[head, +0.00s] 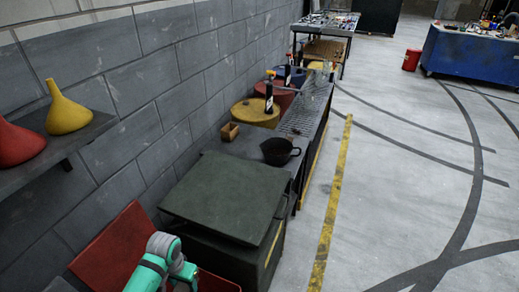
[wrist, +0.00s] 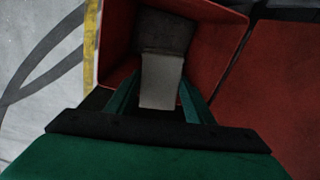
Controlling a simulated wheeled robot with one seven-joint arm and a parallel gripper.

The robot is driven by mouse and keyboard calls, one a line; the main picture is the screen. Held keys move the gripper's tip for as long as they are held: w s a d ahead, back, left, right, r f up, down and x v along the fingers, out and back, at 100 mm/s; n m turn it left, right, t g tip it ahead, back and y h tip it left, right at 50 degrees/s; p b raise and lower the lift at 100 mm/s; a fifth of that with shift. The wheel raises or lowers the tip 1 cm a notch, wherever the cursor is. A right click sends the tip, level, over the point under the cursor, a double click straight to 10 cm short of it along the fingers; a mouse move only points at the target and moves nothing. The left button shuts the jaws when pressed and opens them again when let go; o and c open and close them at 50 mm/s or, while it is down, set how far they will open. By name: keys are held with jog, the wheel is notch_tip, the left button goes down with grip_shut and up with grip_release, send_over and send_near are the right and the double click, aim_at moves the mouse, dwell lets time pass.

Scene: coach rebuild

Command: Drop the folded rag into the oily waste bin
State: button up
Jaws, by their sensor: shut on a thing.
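In the wrist view my gripper (wrist: 160,92) is shut on a pale grey folded rag (wrist: 162,80). The rag hangs between the two teal fingers, over the open mouth of a red bin (wrist: 222,50). A darker grey patch shows beyond the rag inside the bin; I cannot tell what it is. The bin's red lid (wrist: 282,85) stands open to the right. In the head view the lid (head: 112,250) leans up by the wall, and a bit of the red bin (head: 218,284) shows at the bottom edge. My arm hides the rag there.
A dark green lidded bin (head: 228,198) stands just beyond the red one. A wall shelf (head: 70,140) with funnels is at left. The floor right of the yellow line (head: 331,200) is clear.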

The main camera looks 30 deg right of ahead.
jog(key=m, duration=0.2)
jog(key=f+m, duration=0.1)
jog(key=m, duration=0.1)
jog(key=w+m, duration=0.1)
jog(key=m, duration=0.1)
jog(key=shift+f+m, duration=0.25)
jog(key=shift+m, duration=0.15)
jog(key=m, duration=0.3)
jog(key=f+m, duration=0.1)
jog(key=m, duration=0.1)
jog(key=shift+w+f, duration=0.1)
jog(key=shift+w, duration=0.15)
jog(key=m, duration=0.1)
jog(key=f+m, duration=0.1)
jog(key=m, duration=0.2)
jog(key=shift+a+f+m, duration=0.1)
jog(key=shift+f+m, duration=0.15)
jog(key=shift+m, duration=0.15)
notch_tip(320, 180, down, 8)
jog(key=m, duration=0.6)
jog(key=shift+a+m, duration=0.15)
jog(key=shift+m, duration=0.15)
jog(key=shift+s, duration=0.1)
jog(key=o, duration=1.1)
